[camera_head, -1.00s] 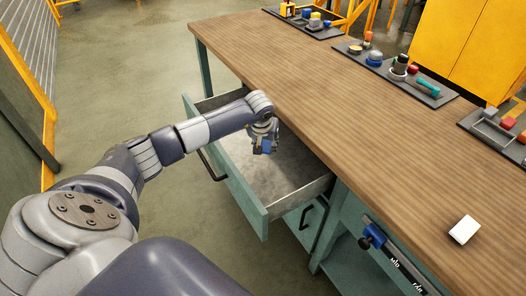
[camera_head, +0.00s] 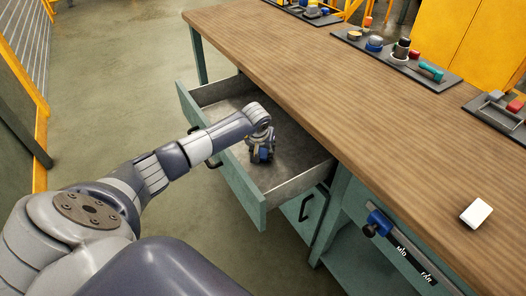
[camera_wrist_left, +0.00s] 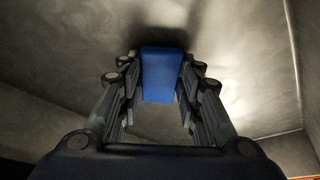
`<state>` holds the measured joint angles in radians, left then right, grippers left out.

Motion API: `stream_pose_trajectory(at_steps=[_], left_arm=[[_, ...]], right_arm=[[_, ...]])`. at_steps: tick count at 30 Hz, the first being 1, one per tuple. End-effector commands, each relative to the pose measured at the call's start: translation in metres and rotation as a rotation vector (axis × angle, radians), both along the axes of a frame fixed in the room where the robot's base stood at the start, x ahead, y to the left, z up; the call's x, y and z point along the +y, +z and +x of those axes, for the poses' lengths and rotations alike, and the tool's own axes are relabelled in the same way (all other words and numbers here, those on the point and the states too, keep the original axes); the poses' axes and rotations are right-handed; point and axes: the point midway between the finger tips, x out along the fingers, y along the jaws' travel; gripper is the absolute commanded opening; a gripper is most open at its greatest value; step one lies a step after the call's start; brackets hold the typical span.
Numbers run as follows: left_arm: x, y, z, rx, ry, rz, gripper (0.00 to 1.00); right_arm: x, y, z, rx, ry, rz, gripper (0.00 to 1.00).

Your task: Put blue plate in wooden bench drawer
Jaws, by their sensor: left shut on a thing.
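The blue plate (camera_wrist_left: 163,75) shows as a small blue block between the fingers in the left wrist view. My left gripper (camera_head: 262,156) is shut on it, inside the open drawer and low over its grey floor. In the head view only a little blue shows at the fingers. I cannot tell whether the plate touches the drawer floor. The bench drawer (camera_head: 243,186) is pulled out from the wooden bench (camera_head: 330,95), with a teal front and metal inside. My right gripper is not in view.
A white block (camera_head: 476,213) lies on the bench top at the right. Dark trays with several parts (camera_head: 395,55) line the bench's far edge. A blue knob (camera_head: 370,230) and a labelled strip sit on the bench front. The drawer around my gripper looks empty.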

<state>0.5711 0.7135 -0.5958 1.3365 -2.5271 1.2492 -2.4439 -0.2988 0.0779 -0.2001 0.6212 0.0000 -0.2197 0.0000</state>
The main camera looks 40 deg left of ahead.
Motion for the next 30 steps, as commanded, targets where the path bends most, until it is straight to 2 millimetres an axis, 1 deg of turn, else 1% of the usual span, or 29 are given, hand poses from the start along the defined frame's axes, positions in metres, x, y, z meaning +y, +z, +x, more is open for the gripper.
stream_pose_trajectory(at_steps=[3,4,6,15,19,23,30], left_arm=[[0.0,-0.005,0.0,0.0,-0.001,0.002,0.09],[0.0,-0.003,0.0,0.0,-0.001,0.002,0.39],[0.0,-0.003,0.0,0.0,0.0,0.0,0.53],[0.0,-0.002,0.0,0.0,0.0,0.0,0.53],[0.0,0.003,0.0,0.0,0.0,-0.001,0.53],[-0.001,0.019,-0.005,0.0,-0.002,0.003,0.53],[-0.007,0.058,-0.019,0.0,-0.002,0.003,0.53]], right_arm=[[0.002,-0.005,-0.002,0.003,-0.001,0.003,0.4],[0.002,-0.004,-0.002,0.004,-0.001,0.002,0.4],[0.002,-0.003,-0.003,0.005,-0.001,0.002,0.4],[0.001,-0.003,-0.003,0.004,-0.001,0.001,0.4],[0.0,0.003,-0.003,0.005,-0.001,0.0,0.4],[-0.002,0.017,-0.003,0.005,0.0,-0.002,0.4],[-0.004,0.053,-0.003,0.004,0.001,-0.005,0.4]])
